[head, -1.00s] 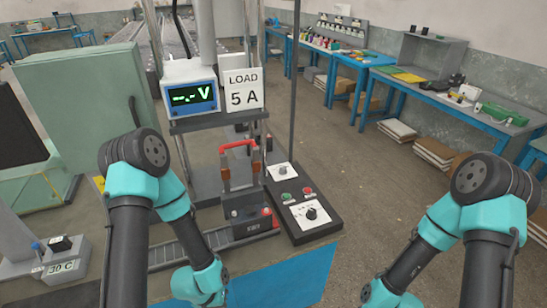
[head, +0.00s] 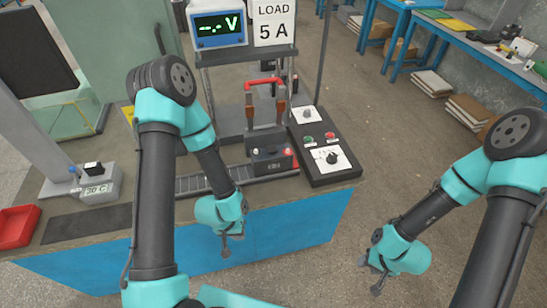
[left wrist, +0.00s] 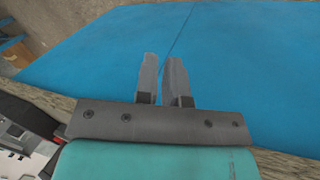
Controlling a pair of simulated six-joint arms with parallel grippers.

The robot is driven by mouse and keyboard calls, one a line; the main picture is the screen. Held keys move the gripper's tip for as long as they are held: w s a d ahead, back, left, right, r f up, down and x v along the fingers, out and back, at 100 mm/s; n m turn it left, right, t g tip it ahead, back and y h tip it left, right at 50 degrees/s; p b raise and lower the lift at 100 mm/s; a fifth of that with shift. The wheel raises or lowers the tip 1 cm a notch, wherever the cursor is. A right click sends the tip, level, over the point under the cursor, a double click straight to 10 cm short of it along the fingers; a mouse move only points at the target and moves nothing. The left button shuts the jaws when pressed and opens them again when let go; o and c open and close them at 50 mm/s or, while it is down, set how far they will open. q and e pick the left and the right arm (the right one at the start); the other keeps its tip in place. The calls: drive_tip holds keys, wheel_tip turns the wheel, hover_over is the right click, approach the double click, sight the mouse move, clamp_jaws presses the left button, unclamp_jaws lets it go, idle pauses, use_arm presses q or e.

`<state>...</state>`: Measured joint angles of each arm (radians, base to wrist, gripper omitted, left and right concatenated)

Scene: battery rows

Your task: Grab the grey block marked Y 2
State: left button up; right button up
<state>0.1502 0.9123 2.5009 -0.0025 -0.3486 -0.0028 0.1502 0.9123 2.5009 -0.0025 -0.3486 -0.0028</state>
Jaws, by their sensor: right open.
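I cannot make out a grey block marked Y 2 in either view. A grey block-like unit (head: 97,185) with a label that seems to end in C sits on the left of the bench; it is not marked Y 2. My left gripper (head: 225,248) hangs in front of the bench's blue front panel, pointing down. In the left wrist view its two grey fingers (left wrist: 162,78) stand slightly apart with nothing between them. My right gripper (head: 374,278) hangs low over the floor to the right of the bench, open and small in view.
A red tray (head: 18,226) lies at the bench's left edge. A test fixture with a red handle (head: 264,85), a volt display (head: 219,25), a load sign (head: 274,24) and a black control box (head: 325,150) stand at the back. A blue side table (head: 480,65) stands far right.

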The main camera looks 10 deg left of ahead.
use_arm(q)
drive_tip(key=o, duration=1.7)
drive_tip(key=shift+c, duration=0.2)
